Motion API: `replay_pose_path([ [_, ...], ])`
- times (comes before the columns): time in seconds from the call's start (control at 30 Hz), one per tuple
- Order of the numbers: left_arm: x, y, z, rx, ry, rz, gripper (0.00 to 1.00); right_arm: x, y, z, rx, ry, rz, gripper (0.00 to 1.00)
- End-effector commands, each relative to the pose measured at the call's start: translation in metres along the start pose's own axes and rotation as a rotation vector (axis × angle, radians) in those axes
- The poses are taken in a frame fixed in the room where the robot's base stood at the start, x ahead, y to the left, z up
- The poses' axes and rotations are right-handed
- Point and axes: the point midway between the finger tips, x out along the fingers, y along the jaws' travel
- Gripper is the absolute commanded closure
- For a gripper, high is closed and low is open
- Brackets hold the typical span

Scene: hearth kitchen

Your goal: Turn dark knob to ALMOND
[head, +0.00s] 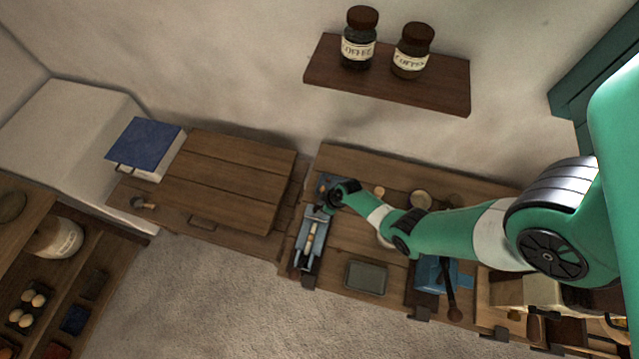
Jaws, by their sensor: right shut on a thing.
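A long blue device (309,247) lies on the wooden counter, with a pale strip along its middle. My right arm reaches in from the right, and its dark gripper (328,207) is at the far end of this device. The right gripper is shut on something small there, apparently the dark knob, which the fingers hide. No ALMOND mark can be read at this size, and the knob's pointing direction cannot be told. My left gripper is not in view.
A grey tray (366,278) lies right of the device. A blue box (430,275) and a dark-handled tool (453,300) are further right. Two labelled jars stand on the wall shelf (390,82). A blue book (146,146) and wooden boards (225,180) lie left.

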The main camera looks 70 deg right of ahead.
Motion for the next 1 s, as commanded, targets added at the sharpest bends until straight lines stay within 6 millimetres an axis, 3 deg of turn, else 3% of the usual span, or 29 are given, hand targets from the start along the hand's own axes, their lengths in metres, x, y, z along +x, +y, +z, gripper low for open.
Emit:
replay_pose_path([
  [0.37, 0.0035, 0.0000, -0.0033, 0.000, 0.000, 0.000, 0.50, -0.0003, -0.0019, -0.0002, 0.174, 0.000, 0.074, 1.00],
  [1.0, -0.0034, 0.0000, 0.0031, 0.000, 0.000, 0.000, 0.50, 0.0032, -0.0050, -0.0017, 0.723, 0.002, 0.303, 1.00],
])
